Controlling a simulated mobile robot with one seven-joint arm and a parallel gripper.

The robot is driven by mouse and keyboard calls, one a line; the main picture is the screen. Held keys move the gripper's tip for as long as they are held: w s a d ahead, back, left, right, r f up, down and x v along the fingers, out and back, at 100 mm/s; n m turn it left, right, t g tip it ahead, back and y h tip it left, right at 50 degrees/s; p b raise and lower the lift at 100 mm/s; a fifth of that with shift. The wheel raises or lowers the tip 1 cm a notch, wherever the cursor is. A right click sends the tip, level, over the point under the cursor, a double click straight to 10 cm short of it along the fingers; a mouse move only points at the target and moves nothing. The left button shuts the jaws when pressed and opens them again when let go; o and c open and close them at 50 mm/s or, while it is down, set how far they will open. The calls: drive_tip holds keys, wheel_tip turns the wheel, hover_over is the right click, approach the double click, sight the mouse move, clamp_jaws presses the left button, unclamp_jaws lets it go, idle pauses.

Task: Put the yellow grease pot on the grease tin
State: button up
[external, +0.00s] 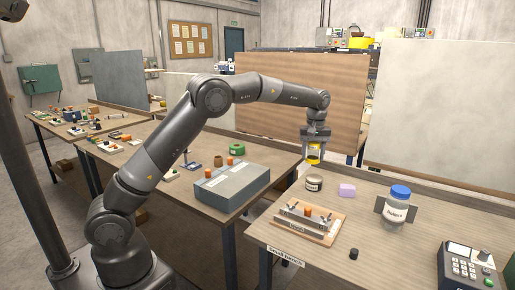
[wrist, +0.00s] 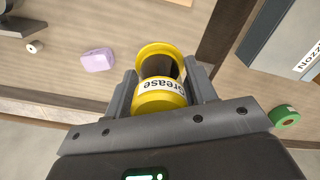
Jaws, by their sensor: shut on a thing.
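The yellow grease pot (external: 314,153) hangs upright between the fingers of my gripper (external: 315,146), above the back left part of the right-hand table. In the wrist view my gripper (wrist: 160,88) is shut on the pot (wrist: 160,99), and its "Grease" label shows. The grease tin (external: 314,184), dark with a pale label, stands on the table just below the held pot, with a gap between them. I cannot make out the tin clearly in the wrist view, where the pot and gripper block the middle.
A purple block (external: 347,190) lies right of the tin. A blue-lidded jar (external: 397,205) stands further right. A wooden fixture (external: 307,221) lies in front. A grey box (external: 231,187) stands on the left table. A green roll (wrist: 284,117) shows in the wrist view.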

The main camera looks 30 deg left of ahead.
drive_tip(key=s+d, duration=0.2)
drive_tip(key=d, duration=0.4)
hover_over(315, 177)
wheel_tip(315, 177, down, 7)
drive_tip(key=shift+a+r, duration=0.1)
drive_tip(key=shift+f, duration=1.9)
drive_tip(key=shift+f, duration=0.15)
drive_tip(key=o, duration=1)
